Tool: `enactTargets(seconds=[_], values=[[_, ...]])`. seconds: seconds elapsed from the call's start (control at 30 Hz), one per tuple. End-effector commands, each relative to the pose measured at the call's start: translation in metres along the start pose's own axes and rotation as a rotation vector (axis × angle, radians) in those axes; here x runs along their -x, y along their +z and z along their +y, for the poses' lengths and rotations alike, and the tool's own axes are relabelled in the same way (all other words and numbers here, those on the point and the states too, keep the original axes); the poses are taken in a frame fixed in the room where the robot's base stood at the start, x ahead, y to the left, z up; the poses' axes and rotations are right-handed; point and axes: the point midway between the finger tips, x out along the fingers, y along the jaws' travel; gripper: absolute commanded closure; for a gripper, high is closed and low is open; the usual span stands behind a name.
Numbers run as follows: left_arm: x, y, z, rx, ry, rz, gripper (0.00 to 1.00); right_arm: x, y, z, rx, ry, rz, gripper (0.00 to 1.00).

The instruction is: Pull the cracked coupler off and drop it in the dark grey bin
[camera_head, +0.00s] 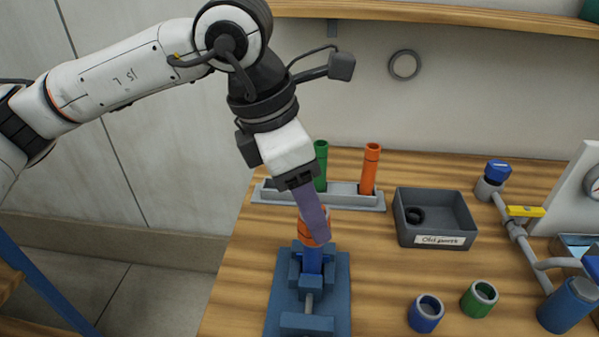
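An orange coupler (305,236) with a dark line around it sits on top of a blue pipe (312,260). The pipe stands upright in a blue vise (308,323) at the front of the bench. My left gripper (319,232) points down at the coupler, one finger covering part of its front. The other finger is hidden, so I cannot tell whether the gripper is closed on it. The dark grey bin (437,226), with a paper label on its front, stands to the right and holds a dark ring (414,215). My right gripper is not in view.
Behind the vise, a grey rack (345,200) holds upright green (321,166) and orange (370,170) pipes. A blue coupler (426,314) and a green coupler (479,299) stand front right. Grey piping with a yellow valve handle (526,211) stands farther right. Bench between vise and bin is clear.

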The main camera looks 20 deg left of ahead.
Motion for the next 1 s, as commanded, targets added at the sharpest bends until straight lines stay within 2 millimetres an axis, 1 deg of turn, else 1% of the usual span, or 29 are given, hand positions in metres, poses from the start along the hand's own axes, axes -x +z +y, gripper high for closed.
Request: enactTargets(seconds=[0.1, 0.23, 0.4, 0.6, 0.67, 0.7, 0.87, 0.9, 0.97, 1.0], values=[[-0.017, 0.0, -0.001, -0.001, -0.002, 0.001, 0.42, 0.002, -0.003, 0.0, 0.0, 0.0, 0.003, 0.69], [-0.029, 0.0, 0.0, -0.001, -0.001, 0.0, 0.42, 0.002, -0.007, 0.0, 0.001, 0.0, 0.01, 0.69], [-0.035, 0.0, -0.001, -0.001, -0.001, 0.0, 0.42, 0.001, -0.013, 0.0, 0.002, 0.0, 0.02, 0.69], [-0.036, 0.0, 0.0, -0.001, -0.001, -0.001, 0.42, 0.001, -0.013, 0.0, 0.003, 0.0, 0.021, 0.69], [-0.036, 0.0, 0.0, -0.001, 0.0, -0.001, 0.51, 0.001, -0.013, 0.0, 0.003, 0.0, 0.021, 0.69], [-0.035, 0.0, 0.0, -0.001, 0.0, -0.001, 0.58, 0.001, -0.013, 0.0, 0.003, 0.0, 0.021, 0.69], [-0.035, 0.0, 0.0, -0.001, 0.0, -0.001, 0.85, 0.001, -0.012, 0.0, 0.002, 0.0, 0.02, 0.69], [-0.035, 0.0, 0.0, -0.002, 0.0, -0.001, 0.66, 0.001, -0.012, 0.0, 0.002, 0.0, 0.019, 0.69], [-0.035, 0.0, 0.0, -0.002, 0.0, -0.001, 0.76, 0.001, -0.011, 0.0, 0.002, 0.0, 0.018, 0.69], [-0.035, 0.0, 0.0, -0.002, 0.0, -0.001, 0.83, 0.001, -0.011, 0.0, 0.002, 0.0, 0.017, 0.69]])
